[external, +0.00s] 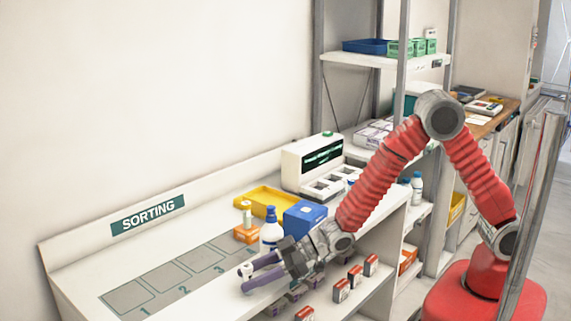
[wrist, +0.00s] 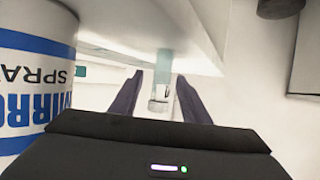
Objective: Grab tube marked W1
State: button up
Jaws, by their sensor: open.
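My gripper (external: 246,279) is open and low over the front of the white counter in the external view. A small pale tube-like object with a white end (wrist: 158,103) shows between the spread fingers in the wrist view; no gap or contact with the fingers can be made out. In the external view a small white object (external: 246,269) is at the fingertips, probably the same one. Another small pale tube (external: 246,213) stands upright on an orange block (external: 246,233) behind the gripper. No W1 mark is legible on either.
A white spray bottle with a blue cap (external: 271,232) stands close beside my gripper; its label fills the wrist view's left (wrist: 35,85). A blue box (external: 305,217), yellow tray (external: 266,203) and white device (external: 312,163) stand behind. Numbered grey areas (external: 170,277) at left are clear.

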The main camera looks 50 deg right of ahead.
aim_at(235, 295)
jog(key=shift+a, duration=0.1)
jog(key=shift+x, duration=2.55)
jog(key=shift+f, duration=0.2)
jog(key=shift+c, duration=0.4)
grip_shut()
notch_tip(235, 295, up, 10)
